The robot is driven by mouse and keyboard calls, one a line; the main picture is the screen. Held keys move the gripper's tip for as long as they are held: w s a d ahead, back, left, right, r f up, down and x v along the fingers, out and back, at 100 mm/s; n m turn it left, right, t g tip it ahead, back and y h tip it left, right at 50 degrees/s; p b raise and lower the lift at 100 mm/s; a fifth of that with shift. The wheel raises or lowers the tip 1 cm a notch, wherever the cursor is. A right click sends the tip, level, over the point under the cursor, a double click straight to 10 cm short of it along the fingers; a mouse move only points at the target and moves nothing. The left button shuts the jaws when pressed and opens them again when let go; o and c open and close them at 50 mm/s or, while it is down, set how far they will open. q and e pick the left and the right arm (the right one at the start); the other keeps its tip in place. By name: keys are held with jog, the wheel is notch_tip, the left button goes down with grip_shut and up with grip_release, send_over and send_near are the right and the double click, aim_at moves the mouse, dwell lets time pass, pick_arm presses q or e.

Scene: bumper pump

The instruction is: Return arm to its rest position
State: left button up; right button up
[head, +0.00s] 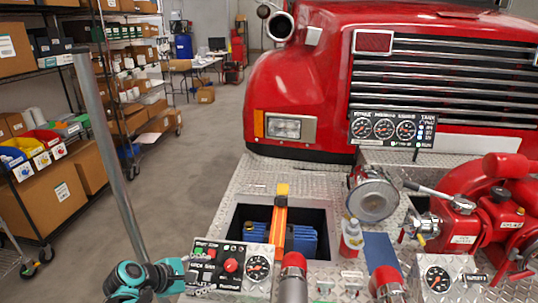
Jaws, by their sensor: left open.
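My left gripper (193,281), on a teal and black arm, is low at the left of the picture, beside the left edge of the black control panel (230,266). The gripper is open, and I see nothing held in it. The panel carries a red button, a green button and a round gauge. My right gripper is not in view. The red pump (485,210) with its levers and fittings is at the right on the truck's diamond-plate bumper (330,180).
An orange-handled lever (280,215) stands over a recess with a blue unit (300,239). A bottle (351,237), red-capped pipes (293,262) and a gauge box (438,279) crowd the front. A grey pole (110,160) rises at left. Shelves line the left; the floor between is clear.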

pick_arm(q)
jog(key=s+d+m+y, duration=0.2)
jog(key=s+m, duration=0.6)
jog(key=m, duration=0.2)
jog(key=s+d+m+g+y, duration=0.1)
jog(key=s+d+m+y, duration=0.2)
jog(key=s+m, duration=0.5)
jog(key=shift+s+m+y, duration=0.2)
jog(key=shift+m+y, duration=0.1)
jog(key=shift+m, duration=0.8)
